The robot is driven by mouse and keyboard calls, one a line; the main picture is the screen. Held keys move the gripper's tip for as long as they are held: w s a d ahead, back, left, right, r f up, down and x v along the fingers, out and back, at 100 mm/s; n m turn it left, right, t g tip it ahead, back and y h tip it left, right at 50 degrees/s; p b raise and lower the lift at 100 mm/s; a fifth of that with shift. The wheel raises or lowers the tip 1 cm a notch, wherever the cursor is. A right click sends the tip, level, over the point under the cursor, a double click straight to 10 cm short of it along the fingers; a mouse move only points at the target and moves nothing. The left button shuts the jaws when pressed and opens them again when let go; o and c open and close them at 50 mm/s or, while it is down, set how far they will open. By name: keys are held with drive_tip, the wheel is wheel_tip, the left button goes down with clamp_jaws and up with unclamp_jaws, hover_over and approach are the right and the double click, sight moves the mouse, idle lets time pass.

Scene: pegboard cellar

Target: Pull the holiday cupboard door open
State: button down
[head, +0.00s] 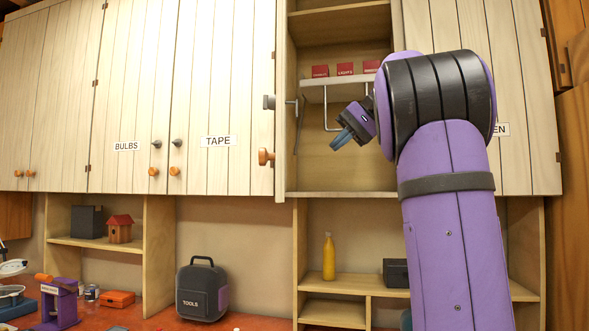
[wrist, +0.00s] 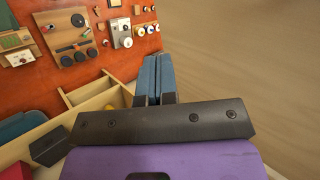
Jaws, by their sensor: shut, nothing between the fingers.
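In the head view, a pale plank door (head: 281,60) stands swung out from the middle cupboard, seen nearly edge-on. No label shows on it. A grey knob (head: 268,102) and an orange knob (head: 265,157) stick out from its left side. The open cupboard holds red boxes (head: 345,69) on a shelf; one reads LIGHTS. My gripper (head: 337,142) is in front of the opening, right of the door and apart from it. Its blue fingers are together and empty; they also show in the wrist view (wrist: 160,78).
Shut doors labelled BULBS (head: 127,146) and TAPE (head: 218,141) are at left. My arm partly covers a shut door (head: 525,100) at right. A tool case (head: 203,290) and a yellow bottle (head: 329,257) stand below. In the wrist view, a plain tan surface (wrist: 250,60) fills the right.

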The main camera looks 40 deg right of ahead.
drive_tip(key=w+a+r+x, duration=0.1)
drive_tip(key=r+x, duration=0.1)
drive_tip(key=x, duration=1)
drive_tip(key=shift+a, duration=0.2)
idle(0.4)
drive_tip(key=w+a+m+t+h, duration=0.2)
drive_tip(key=w+a+m, duration=0.2)
drive_tip(key=w+a, duration=0.7)
drive_tip(key=shift+w+a, duration=0.25)
drive_tip(key=shift+a, duration=0.7)
